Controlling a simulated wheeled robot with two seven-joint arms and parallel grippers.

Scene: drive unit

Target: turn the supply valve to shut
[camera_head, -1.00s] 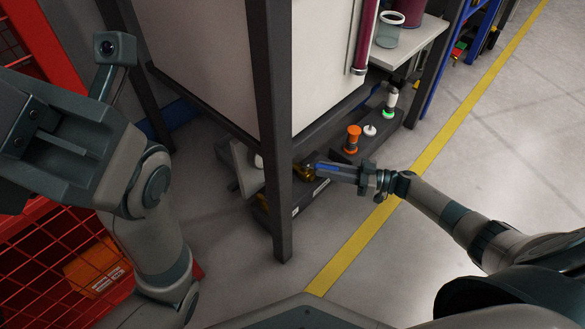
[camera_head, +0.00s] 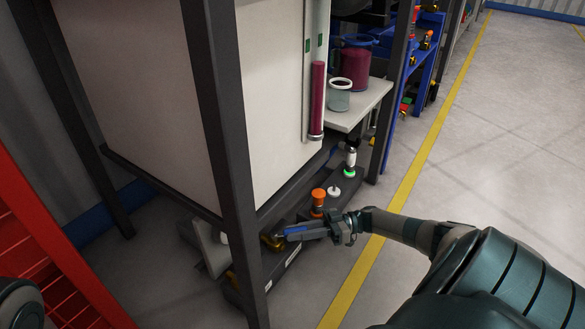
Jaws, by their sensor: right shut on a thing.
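The supply valve (camera_head: 272,241) is a small brass-coloured fitting low down, just behind the dark front post of the frame. My right gripper (camera_head: 292,234) reaches in from the right at the valve and is shut on its handle. A blue strip shows along the fingers; I cannot tell how much of it is handle. The fingers hide most of the handle, so its exact angle is unclear. My left gripper is out of view; only a part of my left arm shows at the lower left corner.
A dark post (camera_head: 232,160) stands close left of the valve. An orange knob (camera_head: 318,200), a white knob (camera_head: 334,191) and a green-lit fitting (camera_head: 350,165) stand behind my right gripper. A shelf (camera_head: 362,108) holds jars. A red mesh guard (camera_head: 40,250) is at left; floor at right is clear.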

